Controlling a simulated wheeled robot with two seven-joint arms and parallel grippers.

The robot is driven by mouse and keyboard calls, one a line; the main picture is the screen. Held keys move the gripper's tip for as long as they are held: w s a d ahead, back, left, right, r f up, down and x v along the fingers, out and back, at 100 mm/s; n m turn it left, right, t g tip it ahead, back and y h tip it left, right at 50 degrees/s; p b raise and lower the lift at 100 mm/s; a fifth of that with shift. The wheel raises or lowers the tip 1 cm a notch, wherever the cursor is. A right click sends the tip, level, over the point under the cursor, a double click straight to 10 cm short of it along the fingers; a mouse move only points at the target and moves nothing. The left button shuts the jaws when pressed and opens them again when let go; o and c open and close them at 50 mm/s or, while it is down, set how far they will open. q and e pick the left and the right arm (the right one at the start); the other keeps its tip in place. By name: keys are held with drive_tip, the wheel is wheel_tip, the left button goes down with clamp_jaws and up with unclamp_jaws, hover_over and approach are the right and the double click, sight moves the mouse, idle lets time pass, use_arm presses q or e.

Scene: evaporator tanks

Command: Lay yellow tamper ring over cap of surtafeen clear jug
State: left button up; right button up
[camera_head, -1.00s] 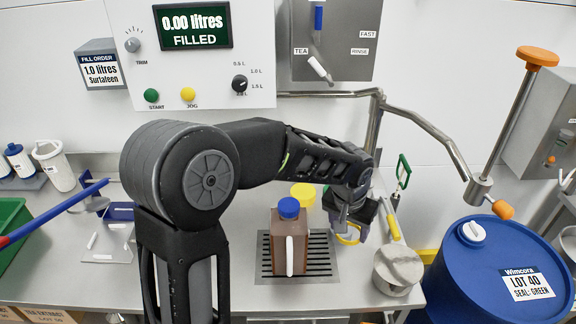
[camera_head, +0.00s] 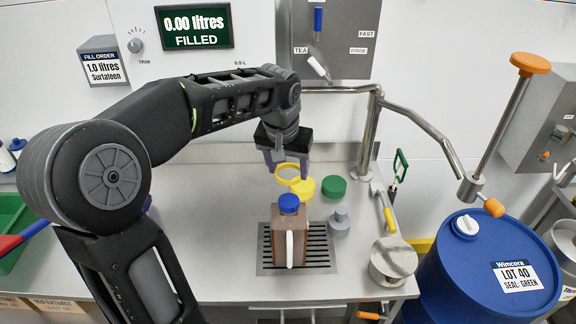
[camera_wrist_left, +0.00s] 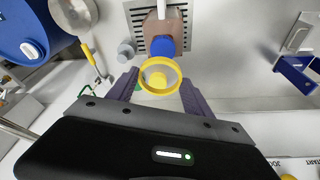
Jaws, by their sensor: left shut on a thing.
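A brown jug (camera_head: 288,246) with a white handle strip and a blue cap (camera_head: 289,203) stands upright on the drain grate. No name can be read on it. My left gripper (camera_head: 287,172) is shut on the yellow tamper ring (camera_head: 277,174) and holds it in the air, behind and above the cap in the head view. In the left wrist view the ring (camera_wrist_left: 143,77) hangs between the fingers, its opening over a yellow disc (camera_wrist_left: 158,79). The blue cap (camera_wrist_left: 163,46) lies just beyond the ring's edge, apart from it. My right gripper is out of view.
Near the jug are the yellow disc (camera_head: 303,189), a green disc (camera_head: 333,187) and a small grey bottle (camera_head: 340,222). A metal pipe (camera_head: 368,140) rises behind right. A blue drum (camera_head: 478,270) stands at right. The counter left of the grate (camera_head: 263,262) is clear.

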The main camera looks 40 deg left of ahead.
use_arm(q)
drive_tip(key=b, duration=0.4)
hover_over(289, 200)
drive_tip(key=shift+s+d+f, duration=0.1)
drive_tip(key=shift+s+f, duration=0.15)
drive_tip(key=shift+f, duration=1)
drive_tip(key=shift+s+d+f, duration=0.1)
drive_tip(key=shift+s+f, duration=0.1)
drive_tip(key=shift+f, duration=1)
drive_tip(key=shift+a, duration=0.1)
drive_tip(key=shift+f+b, duration=0.1)
drive_tip(key=shift+b, duration=0.25)
drive_tip(key=shift+f+b, duration=1.5)
drive_tip(key=shift+f, duration=0.4)
drive_tip(key=o, duration=1.4)
drive_tip(key=shift+r, duration=0.1)
drive_tip(key=shift+c, duration=0.2)
wheel_tip(289, 200, up, 7)
drive_tip(key=p, duration=0.5)
